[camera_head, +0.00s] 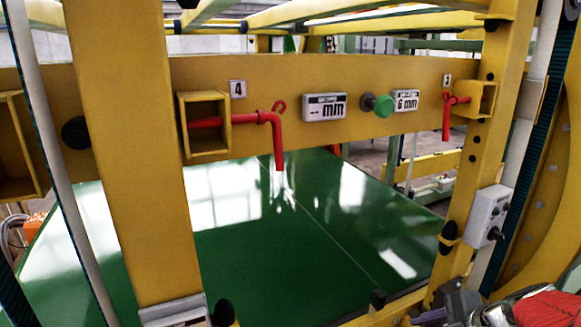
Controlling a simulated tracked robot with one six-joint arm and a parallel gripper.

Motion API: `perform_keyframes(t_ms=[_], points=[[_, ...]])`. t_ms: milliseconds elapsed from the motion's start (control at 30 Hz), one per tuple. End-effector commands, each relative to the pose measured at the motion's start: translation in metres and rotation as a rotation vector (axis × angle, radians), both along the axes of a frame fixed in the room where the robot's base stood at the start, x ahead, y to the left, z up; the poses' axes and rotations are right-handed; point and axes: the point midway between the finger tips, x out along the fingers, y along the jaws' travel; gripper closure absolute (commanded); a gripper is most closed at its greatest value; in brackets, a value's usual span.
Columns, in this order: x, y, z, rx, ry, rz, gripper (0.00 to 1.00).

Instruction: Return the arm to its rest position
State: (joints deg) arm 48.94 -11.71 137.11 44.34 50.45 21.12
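At the lower right corner, a dark grey metal part and a red wrapped part show, cut off by the picture's edge. They look like pieces of my arm. I cannot make out any gripper fingertips there, so whether my gripper is open or shut, or holds anything, does not show.
A yellow frame (350,75) with a thick post (125,130) stands close in front. Red bent handles (276,140) (446,120) stick out from yellow boxes on it. A green knob (383,106) sits between small display plates. A glossy green surface (290,265) lies beyond.

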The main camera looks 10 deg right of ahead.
Motion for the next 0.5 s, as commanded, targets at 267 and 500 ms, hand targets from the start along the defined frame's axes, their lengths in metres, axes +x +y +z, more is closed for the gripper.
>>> perform_keyframes(t_ms=[267, 500], points=[[-0.005, 0.064, 0.015, -0.220, 0.014, 0.373, 0.55], [-0.016, 0.106, 0.028, -0.411, 0.005, 0.671, 0.55]])
